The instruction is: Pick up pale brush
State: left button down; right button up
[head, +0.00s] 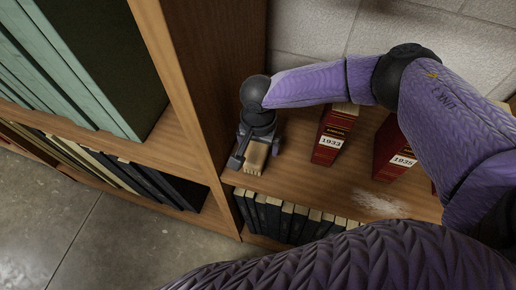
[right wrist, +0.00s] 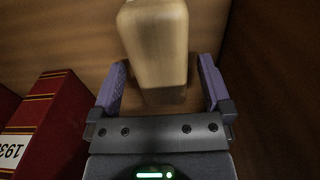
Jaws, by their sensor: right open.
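The pale brush (head: 256,156) lies on the wooden shelf board, close to the upright panel on its left. In the right wrist view the brush (right wrist: 156,45) shows as a pale wooden block with a darker near end. My right gripper (head: 251,160) is at the brush from above. In the right wrist view its two purple fingers (right wrist: 163,85) are open, one on each side of the near end, with gaps on both sides. The brush's bristles are not visible. My left gripper is not in view.
A red book marked 1933 (head: 332,135) stands right of the brush, and another marked 1935 (head: 394,150) stands further right. A pale dusty patch (head: 381,204) lies on the shelf (head: 300,178). The upright panel (head: 190,75) stands close on the left. Dark books (head: 290,217) fill the shelf below.

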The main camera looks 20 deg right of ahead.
aim_at(258, 145)
jog(key=shift+f, duration=0.9)
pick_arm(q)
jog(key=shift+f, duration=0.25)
pick_arm(e)
jog(key=shift+a, duration=0.1)
